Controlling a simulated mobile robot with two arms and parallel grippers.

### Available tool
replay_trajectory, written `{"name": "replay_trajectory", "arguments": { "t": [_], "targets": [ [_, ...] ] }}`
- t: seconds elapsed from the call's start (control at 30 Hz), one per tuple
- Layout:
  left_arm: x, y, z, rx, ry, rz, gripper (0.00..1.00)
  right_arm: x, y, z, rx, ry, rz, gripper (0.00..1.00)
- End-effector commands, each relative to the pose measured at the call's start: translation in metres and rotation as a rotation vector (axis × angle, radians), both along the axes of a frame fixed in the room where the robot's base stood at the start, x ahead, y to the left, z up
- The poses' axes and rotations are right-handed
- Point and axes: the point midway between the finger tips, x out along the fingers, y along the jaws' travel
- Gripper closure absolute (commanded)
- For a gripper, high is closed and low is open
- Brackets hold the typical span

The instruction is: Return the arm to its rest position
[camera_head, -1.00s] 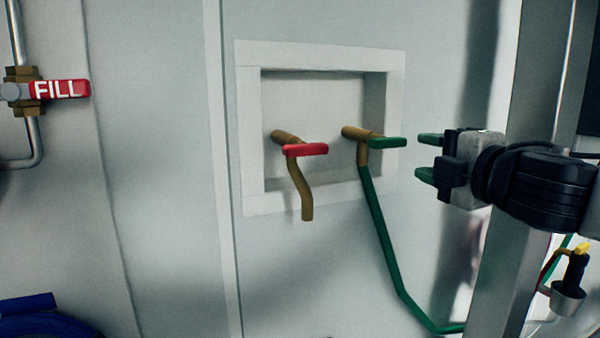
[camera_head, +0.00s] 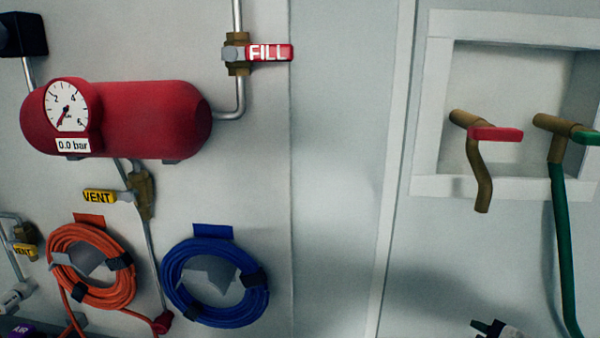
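Part of my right gripper (camera_head: 490,328) shows at the bottom edge, right of centre, below the wall recess. Only a small dark and pale piece of it is in the picture; most of it and its arm are cut off. It is apart from the taps, and I cannot tell whether its fingers are open. My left gripper is not in view.
A white-framed recess (camera_head: 432,110) holds a red-handled tap (camera_head: 495,133) and a green-handled tap with a green hose (camera_head: 562,240). Left are a red tank (camera_head: 150,115) with gauge, a red FILL valve (camera_head: 270,53), an orange hose coil (camera_head: 75,285) and a blue coil (camera_head: 180,285).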

Motion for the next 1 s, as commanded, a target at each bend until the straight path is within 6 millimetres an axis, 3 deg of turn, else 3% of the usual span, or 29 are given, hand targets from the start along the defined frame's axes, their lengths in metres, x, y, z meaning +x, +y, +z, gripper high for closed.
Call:
{"name": "replay_trajectory", "arguments": {
  "t": [0.03, 0.1, 0.4, 0.6, 0.8, 1.0],
  "targets": [
    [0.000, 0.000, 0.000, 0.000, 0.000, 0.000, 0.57, -0.009, 0.010, -0.023, 0.058, 0.049, -0.027, 0.56],
    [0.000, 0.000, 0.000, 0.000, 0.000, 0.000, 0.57, -0.023, 0.019, -0.049, 0.123, 0.111, -0.076, 0.56],
    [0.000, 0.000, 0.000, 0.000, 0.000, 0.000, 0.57, -0.104, 0.053, -0.144, 0.365, 0.420, -0.365, 0.56],
    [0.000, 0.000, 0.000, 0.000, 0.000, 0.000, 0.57, -0.159, 0.068, -0.180, 0.463, 0.602, -0.556, 0.56],
    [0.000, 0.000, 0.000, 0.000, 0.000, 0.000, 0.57, -0.209, 0.081, -0.203, 0.529, 0.765, -0.732, 0.56],
    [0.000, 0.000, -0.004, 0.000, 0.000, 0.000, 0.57, -0.188, 0.081, -0.274, 0.503, 0.776, -0.721, 0.56]
  ]
}}
